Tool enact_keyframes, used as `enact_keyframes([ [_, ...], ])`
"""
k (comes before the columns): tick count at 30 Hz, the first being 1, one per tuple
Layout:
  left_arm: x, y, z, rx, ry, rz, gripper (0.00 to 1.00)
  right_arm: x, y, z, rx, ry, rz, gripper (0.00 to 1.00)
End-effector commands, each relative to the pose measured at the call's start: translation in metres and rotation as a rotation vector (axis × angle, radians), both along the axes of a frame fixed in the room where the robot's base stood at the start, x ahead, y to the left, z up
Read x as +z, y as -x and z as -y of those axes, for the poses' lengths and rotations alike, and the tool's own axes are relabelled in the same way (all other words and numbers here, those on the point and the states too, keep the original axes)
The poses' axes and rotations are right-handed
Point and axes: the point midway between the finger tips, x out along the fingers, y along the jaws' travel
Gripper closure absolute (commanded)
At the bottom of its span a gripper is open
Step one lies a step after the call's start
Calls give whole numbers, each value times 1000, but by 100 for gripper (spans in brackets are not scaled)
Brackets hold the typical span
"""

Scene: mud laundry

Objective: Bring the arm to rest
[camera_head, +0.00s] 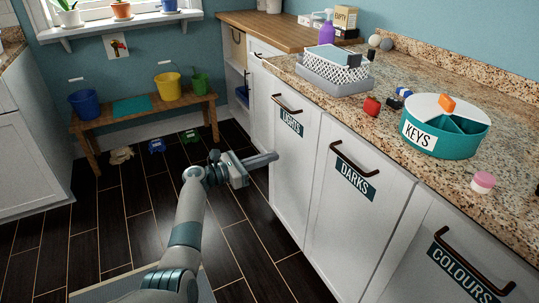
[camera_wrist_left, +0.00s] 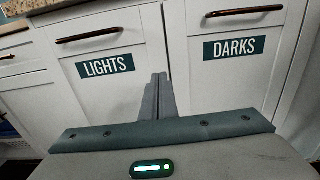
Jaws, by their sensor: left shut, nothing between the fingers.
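My left arm reaches up from the bottom of the head view. My left gripper (camera_head: 275,156) is shut and empty, in front of the white cabinet door labelled LIGHTS (camera_head: 290,165). In the left wrist view the shut fingers (camera_wrist_left: 157,95) point at the gap between the LIGHTS door (camera_wrist_left: 110,95) and the DARKS door (camera_wrist_left: 235,80). I cannot tell whether the fingertips touch the cabinet. My right gripper is not in view.
A granite counter (camera_head: 420,85) holds a teal KEYS tub (camera_head: 465,140), a red item (camera_head: 371,106), a pink-topped jar (camera_head: 483,182) and a white patterned basket (camera_head: 335,68). A wooden bench (camera_head: 140,113) with buckets stands at the back. Dark floor (camera_head: 110,215) is open on the left.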

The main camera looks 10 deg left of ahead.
Motion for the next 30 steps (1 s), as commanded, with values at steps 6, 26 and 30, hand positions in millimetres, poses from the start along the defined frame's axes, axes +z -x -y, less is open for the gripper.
enact_keyframes([
  [6,-4,2,0,0,-13,5,100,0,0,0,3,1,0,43],
  [26,-213,192,-25,-221,-979,474,100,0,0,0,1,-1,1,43],
  [30,-247,255,-33,-359,-1216,625,100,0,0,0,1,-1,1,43],
])
